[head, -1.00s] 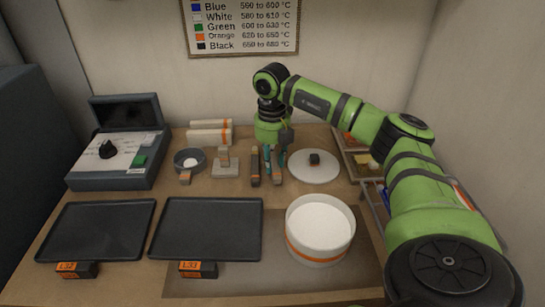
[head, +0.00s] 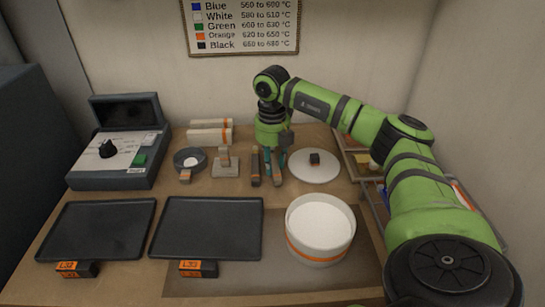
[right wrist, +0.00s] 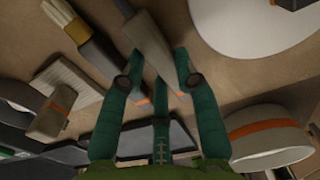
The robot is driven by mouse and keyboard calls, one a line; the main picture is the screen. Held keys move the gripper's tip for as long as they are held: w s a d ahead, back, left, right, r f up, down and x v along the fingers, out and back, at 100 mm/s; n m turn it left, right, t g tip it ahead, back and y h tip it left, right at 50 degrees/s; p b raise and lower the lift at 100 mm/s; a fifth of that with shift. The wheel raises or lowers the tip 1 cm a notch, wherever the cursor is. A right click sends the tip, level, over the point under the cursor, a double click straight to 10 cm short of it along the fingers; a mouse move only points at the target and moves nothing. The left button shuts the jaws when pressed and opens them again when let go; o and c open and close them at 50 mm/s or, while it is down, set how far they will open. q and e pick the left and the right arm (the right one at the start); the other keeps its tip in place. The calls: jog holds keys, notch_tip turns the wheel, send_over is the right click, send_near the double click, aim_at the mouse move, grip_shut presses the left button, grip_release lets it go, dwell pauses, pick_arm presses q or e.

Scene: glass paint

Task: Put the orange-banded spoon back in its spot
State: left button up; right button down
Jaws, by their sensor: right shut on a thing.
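My right gripper (head: 276,158) points down at the back middle of the table, between the brush and the white disc. It is shut on a flat grey-brown tool with an orange band, which I take to be the orange-banded spoon (right wrist: 152,42). In the right wrist view, the green fingers (right wrist: 158,78) stand on both sides of its handle. The spoon's banded end also shows in the head view (head: 277,180). I cannot tell whether it touches the table. My left gripper is not in view.
A brush (right wrist: 88,38) lies close beside the spoon. A grey block with a handle (head: 225,168), a small bowl (head: 190,160) and a white disc with a knob (head: 313,168) are near. In front stand a white tub (head: 320,232) and dark trays (head: 205,228).

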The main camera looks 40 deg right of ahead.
jog(key=shift+f, duration=0.1)
jog(key=c, duration=0.8)
grip_release()
jog(key=shift+c, duration=0.2)
notch_tip(320, 180, up, 12)
jog(key=shift+a, duration=0.1)
